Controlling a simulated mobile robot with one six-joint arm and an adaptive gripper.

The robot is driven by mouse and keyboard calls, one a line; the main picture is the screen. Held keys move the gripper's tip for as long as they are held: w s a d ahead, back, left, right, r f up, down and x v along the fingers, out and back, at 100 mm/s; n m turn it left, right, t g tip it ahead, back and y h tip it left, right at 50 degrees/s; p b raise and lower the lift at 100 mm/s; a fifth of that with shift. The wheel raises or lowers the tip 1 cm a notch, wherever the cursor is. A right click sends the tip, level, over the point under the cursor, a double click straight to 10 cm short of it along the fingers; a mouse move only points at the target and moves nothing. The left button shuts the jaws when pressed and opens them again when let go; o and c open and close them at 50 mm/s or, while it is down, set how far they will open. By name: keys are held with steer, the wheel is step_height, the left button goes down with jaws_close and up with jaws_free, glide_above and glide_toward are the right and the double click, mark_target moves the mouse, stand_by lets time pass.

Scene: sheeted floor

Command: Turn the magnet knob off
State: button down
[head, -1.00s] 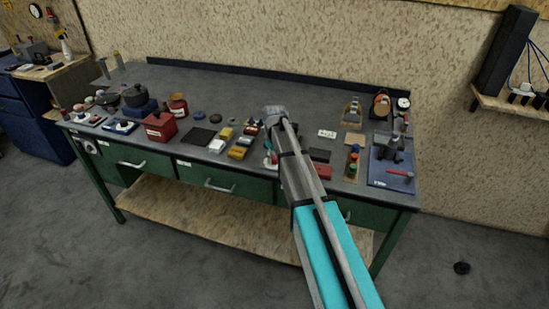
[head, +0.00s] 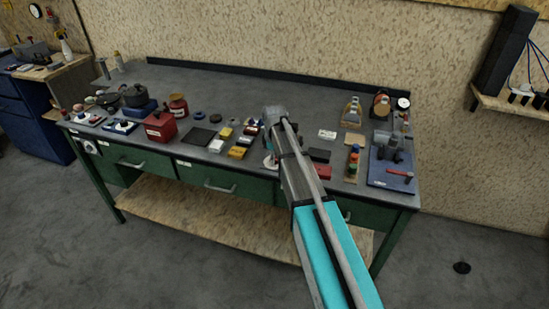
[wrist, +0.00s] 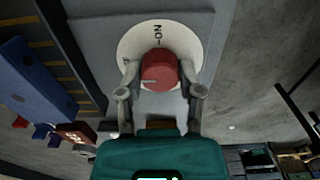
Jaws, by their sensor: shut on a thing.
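The magnet knob (wrist: 159,70) is red and round and sits on a white dial (wrist: 128,45) in the wrist view. A light line on the knob points to the left. "ON" with a tick is printed sideways at the dial's top; a mark at its left is partly hidden by a finger. My gripper (wrist: 160,78) has one finger on each side of the knob and is shut on it. In the head view my arm's end is over the bench's middle right, and the fingers and knob cannot be made out behind it.
The green workbench (head: 230,85) carries several small items. A red box (head: 160,127) stands left of my arm. A blue board (head: 391,170) with a red-handled tool lies at the right. The bench's rear middle is clear.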

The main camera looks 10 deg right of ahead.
steer(key=shift+c, duration=1.3)
jaws_free()
steer(key=shift+m, duration=0.3)
